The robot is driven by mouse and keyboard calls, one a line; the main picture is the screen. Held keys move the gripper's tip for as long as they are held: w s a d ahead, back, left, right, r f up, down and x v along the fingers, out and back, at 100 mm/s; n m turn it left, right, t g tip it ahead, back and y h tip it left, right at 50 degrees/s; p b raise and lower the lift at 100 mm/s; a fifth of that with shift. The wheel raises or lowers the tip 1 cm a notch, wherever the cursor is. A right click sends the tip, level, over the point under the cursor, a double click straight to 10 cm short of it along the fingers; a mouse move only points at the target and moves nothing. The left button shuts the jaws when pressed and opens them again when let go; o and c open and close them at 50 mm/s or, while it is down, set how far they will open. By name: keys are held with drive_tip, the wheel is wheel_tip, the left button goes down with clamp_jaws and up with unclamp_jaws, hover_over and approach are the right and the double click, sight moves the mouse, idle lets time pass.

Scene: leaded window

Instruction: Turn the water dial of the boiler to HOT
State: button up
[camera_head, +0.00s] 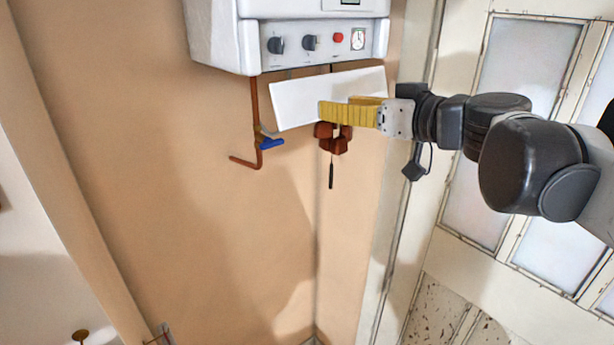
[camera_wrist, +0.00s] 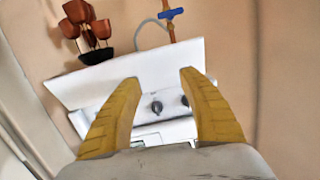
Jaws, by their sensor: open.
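The white boiler (camera_head: 225,30) is at the top of the head view. Its lower panel has a left black dial (camera_head: 275,45), a right black dial (camera_head: 310,42), a red button (camera_head: 338,37) and a round gauge (camera_head: 358,38). The labels are too small to read, so I cannot tell which dial is for water. A white flap (camera_head: 295,98) hangs open below the panel. My yellow gripper (camera_head: 322,110) is open and empty in front of the flap, below the dials and apart from them. In the wrist view a dial (camera_wrist: 156,107) shows between the fingers (camera_wrist: 160,78).
A copper pipe (camera_head: 255,105) with a blue valve handle (camera_head: 271,144) runs below the boiler. Brown hanging items (camera_head: 333,139) are just beneath my gripper. A door with glass panes (camera_head: 525,60) stands at right. The wall at lower left is clear.

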drive_tip(key=s+f+g+b, duration=0.1)
drive_tip(key=s+f+b, duration=0.2)
drive_tip(key=f, duration=0.6)
drive_tip(key=s+a+f+m+g+h+b, duration=0.1)
drive_tip(key=s+f+b, duration=0.2)
drive_tip(key=f, duration=0.6)
drive_tip(key=shift+a+g+h+b, duration=0.25)
drive_tip(key=shift+g+h+b, duration=0.05)
drive_tip(key=shift+b, duration=0.75)
